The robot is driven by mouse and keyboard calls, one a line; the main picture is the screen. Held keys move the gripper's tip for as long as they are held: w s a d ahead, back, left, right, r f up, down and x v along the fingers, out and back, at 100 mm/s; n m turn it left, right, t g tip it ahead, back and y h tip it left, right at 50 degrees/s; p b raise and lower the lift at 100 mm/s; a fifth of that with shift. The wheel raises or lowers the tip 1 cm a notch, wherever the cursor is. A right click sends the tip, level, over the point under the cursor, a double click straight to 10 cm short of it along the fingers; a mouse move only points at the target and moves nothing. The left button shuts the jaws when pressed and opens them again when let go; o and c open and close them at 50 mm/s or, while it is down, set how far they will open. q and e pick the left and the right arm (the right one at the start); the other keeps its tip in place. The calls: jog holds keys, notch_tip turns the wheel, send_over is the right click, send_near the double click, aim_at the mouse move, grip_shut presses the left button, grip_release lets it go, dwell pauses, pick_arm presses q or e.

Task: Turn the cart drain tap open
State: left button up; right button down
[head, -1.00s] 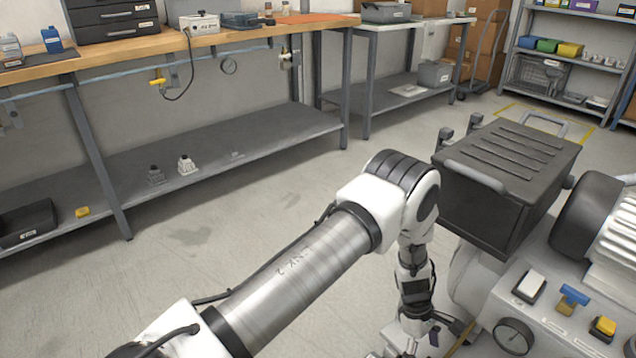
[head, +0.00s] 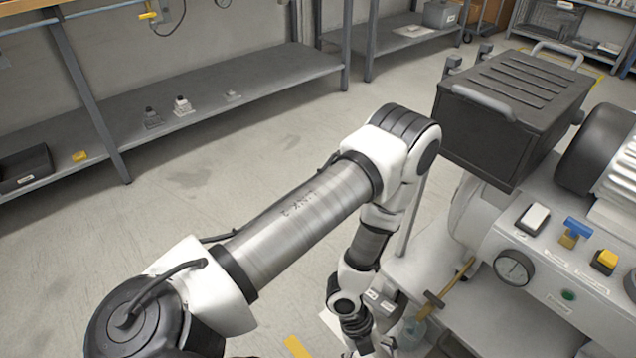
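The compressor cart (head: 480,300) stands at the right. A brass-coloured piece with a short dark crossbar (head: 434,299) sits low on its near left side, seemingly the drain tap; I cannot tell its setting. A clear vessel (head: 412,332) is just below it. On the sloped panel is another valve with a blue handle (head: 578,227). My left arm reaches in from the lower left and bends down at its elbow; its wrist runs down just left of the brass piece, apart from it in the picture. Its fingertips are not visible. My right gripper is not in view.
A pressure gauge (head: 514,267), a white switch (head: 533,218) and a yellow button (head: 604,261) are on the panel. A black lidded box (head: 490,135) sits behind it. A workbench shelf (head: 215,95) runs along the wall. The floor between is clear.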

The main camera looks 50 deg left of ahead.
pick_arm(q)
jog(key=s+a+r+n+y, duration=0.1)
jog(key=s+a+n+y, duration=0.4)
jog(key=n, duration=1.5)
jog(key=s+a, duration=0.3)
jog(key=shift+s+a, duration=0.15)
jog(key=shift+s, duration=0.25)
